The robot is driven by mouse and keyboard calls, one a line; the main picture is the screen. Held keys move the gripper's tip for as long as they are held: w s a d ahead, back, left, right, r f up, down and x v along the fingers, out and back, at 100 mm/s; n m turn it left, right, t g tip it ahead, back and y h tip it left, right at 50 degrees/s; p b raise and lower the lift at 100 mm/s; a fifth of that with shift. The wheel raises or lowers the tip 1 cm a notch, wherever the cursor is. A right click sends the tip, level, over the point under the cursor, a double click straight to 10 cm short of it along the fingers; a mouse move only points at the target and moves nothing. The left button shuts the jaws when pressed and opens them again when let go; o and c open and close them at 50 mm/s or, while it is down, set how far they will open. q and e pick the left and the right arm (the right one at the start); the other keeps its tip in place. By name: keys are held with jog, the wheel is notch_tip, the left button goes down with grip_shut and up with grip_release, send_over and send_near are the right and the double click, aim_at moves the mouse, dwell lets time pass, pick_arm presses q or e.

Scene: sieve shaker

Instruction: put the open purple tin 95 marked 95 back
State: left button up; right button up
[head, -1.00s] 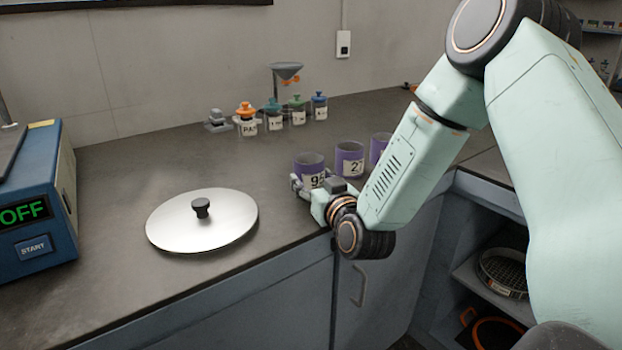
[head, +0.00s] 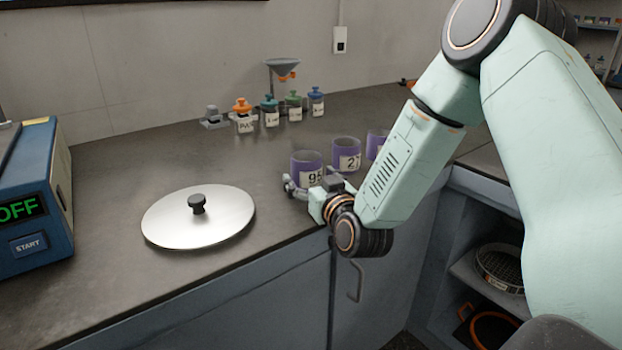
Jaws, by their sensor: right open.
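The open purple tin marked 95 (head: 307,164) stands upright on the bench near its front edge, its label facing me. My right gripper (head: 298,186) is open at the bench top, low and just in front of the tin, with a finger showing at the tin's left side. I cannot tell whether the fingers touch the tin. Another purple tin (head: 346,153), with a label starting with 2, stands to its right. A third purple tin (head: 376,143) is partly hidden behind my right arm. My left gripper is out of view.
A round metal lid (head: 222,222) with a black knob lies to the left. A blue machine (head: 50,190) reading OFF stands at the far left. Several small jars (head: 270,110) and a funnel stand (head: 284,70) are at the back. The bench between is clear.

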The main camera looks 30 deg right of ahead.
jog(key=shift+r, duration=0.15)
jog(key=shift+s+r+p, duration=0.1)
jog(key=shift+s+p, duration=0.2)
jog(key=shift+s, duration=0.05)
jog(key=p+v, duration=0.3)
jog(key=v, duration=0.8)
jog(key=shift+s, duration=0.15)
